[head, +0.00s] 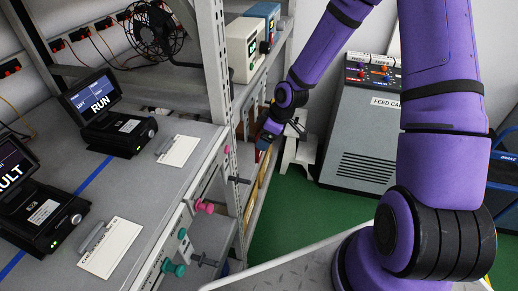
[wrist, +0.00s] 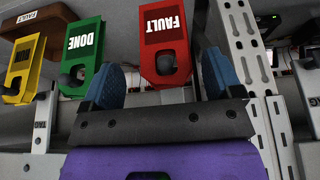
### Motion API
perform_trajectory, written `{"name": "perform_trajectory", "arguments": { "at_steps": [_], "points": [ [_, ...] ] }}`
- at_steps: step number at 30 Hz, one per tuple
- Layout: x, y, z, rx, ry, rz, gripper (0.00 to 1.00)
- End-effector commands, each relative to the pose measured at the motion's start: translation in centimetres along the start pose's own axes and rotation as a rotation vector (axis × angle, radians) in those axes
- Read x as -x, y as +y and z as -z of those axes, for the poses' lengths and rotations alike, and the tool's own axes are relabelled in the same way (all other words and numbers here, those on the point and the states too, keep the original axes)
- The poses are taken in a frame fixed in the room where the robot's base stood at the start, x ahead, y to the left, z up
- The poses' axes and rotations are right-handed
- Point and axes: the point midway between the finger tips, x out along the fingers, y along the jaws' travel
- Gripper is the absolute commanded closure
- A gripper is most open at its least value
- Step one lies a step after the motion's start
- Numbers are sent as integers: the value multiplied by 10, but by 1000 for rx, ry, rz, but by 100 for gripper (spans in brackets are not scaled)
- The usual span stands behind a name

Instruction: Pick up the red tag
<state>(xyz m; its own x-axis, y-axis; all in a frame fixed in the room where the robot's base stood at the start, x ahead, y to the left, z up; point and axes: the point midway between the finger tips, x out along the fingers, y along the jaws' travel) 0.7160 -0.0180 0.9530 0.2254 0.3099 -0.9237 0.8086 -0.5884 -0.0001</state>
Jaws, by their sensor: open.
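The red tag (wrist: 165,38), marked FAULT, hangs in the upper middle of the wrist view, its lettering upside down. It has a hole near its lower end in the picture. My gripper (wrist: 163,80) is open, its two blue finger pads apart. The tag's lower end shows between the pads, with space on both sides; I see no contact. In the head view my gripper (head: 268,138) is at the rack's side, beyond the near bench, and the red tag cannot be made out clearly there.
A green DONE tag (wrist: 84,48) hangs left of the red one, close to the left finger. A yellow tag (wrist: 24,65) is farther left. A perforated metal upright (wrist: 240,40) stands close to the right finger. A grey feed cabinet (head: 362,135) stands behind on the green floor (head: 300,222).

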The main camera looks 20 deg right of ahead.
Motion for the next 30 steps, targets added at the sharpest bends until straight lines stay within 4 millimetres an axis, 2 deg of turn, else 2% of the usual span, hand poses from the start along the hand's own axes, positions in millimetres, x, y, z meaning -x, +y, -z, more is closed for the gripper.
{"name": "perform_trajectory", "arguments": {
  "at_steps": [9, 19, 20, 26, 30],
  "points": [
    [-38, -6, -1, 1, -1, 2, 15],
    [-44, -5, -1, 1, -1, 0, 15],
    [-44, -5, -1, 1, -1, 0, 19],
    [-44, -5, -1, 1, -1, 0, 65],
    [-44, -5, -1, 1, 0, 0, 68]
  ]
}}
